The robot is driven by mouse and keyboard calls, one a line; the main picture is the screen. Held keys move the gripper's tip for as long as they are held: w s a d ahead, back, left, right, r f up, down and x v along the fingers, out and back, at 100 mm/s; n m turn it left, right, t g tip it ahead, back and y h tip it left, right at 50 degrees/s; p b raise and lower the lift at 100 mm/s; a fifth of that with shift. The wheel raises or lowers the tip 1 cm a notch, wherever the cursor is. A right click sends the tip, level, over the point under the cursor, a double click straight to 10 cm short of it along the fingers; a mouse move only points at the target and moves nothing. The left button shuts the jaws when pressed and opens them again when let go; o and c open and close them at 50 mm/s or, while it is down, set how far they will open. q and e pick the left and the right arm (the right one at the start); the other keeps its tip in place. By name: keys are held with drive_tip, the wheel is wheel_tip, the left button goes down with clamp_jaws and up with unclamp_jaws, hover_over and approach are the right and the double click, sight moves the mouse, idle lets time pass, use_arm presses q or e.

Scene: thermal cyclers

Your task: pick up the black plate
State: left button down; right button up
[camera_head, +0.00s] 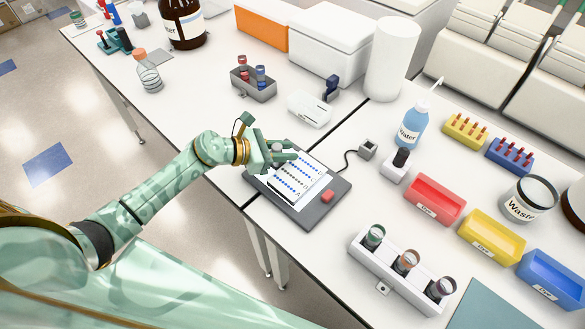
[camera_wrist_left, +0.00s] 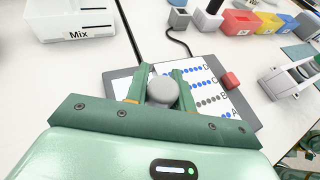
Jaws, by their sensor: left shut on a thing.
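A flat dark grey-black plate (camera_head: 322,206) lies on the white bench near its front edge. It carries a white panel with lettered rows of blue and dark dots and a red button on its right side. It also shows in the left wrist view (camera_wrist_left: 246,111). My left gripper (camera_head: 279,152) is over the plate's far-left part. In the left wrist view its fingers (camera_wrist_left: 161,90) are closed on a round grey knob (camera_wrist_left: 162,91), which hides part of the panel. I cannot tell whether the knob is fixed to the plate. My right gripper is not in view.
A black cable runs from near the plate to a small grey box (camera_head: 368,149). A white tube rack (camera_head: 400,275) stands to the right in front, and red (camera_head: 435,200) and yellow bins are farther right. A white Mix box (camera_head: 309,109) stands behind. A bench seam passes near the plate.

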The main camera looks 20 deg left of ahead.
sight(284, 170)
use_arm(q)
wheel_tip(284, 170, up, 4)
drive_tip(key=shift+s+p, duration=0.1)
drive_tip(key=shift+p, duration=0.6)
drive_tip(key=s+d+r+p, duration=0.2)
drive_tip(key=s+r+p, duration=0.1)
drive_tip(key=s, duration=0.3)
drive_tip(key=s+d+r+p, duration=0.3)
drive_tip(key=s+r, duration=0.3)
drive_tip(key=shift+s+d, duration=0.2)
drive_tip(key=shift+s, duration=0.2)
